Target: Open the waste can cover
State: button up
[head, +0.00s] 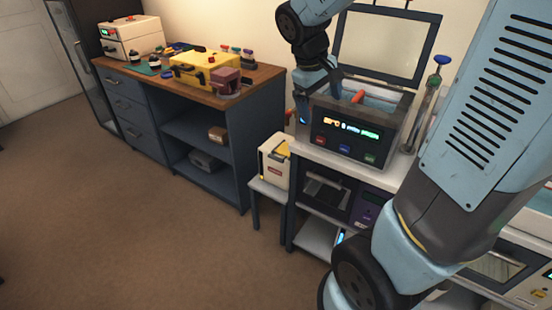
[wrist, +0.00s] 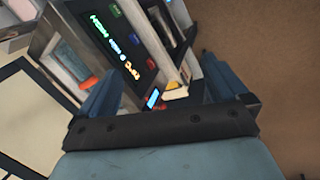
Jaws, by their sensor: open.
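A cream box (head: 272,165) with a yellow top edge and a red label stands on a small grey stand. It may be the waste can; I cannot tell for certain. Its cover looks closed, though the top is partly hidden. My gripper (head: 316,98) hangs above and to the right of it, beside the lit device. In the wrist view my gripper (wrist: 158,84) has its two blue fingers wide apart with nothing held between them. A small white and yellow patch (wrist: 177,91), perhaps the box's top, shows beyond the fingers.
A bath-like device (head: 345,137) with a lit display, raised lid (head: 387,46) and an orange item inside is close to my gripper. A blue cabinet (head: 240,155) stands left of the box, with a yellow case (head: 205,70) on top. Brown floor in front is clear.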

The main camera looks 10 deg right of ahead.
jog(key=w+a+f+n+g+h, duration=0.15)
jog(key=w+f+n+h, duration=0.25)
jog(key=w+f, duration=0.6)
jog(key=n+t+h, duration=0.6)
jog(key=n+t, duration=0.7)
jog(key=n, duration=0.5)
send_near(274, 158)
jog(key=shift+g, duration=0.25)
jog(key=x, duration=1)
jog(key=shift+w+d+r, duration=0.15)
jog(key=shift+d, duration=0.2)
jog(key=c, duration=1.2)
jog(key=v, duration=0.7)
jog(key=shift+a+r, duration=0.15)
jog(key=shift+a, duration=0.15)
jog(key=o, duration=1.2)
jog(key=shift+d, duration=0.1)
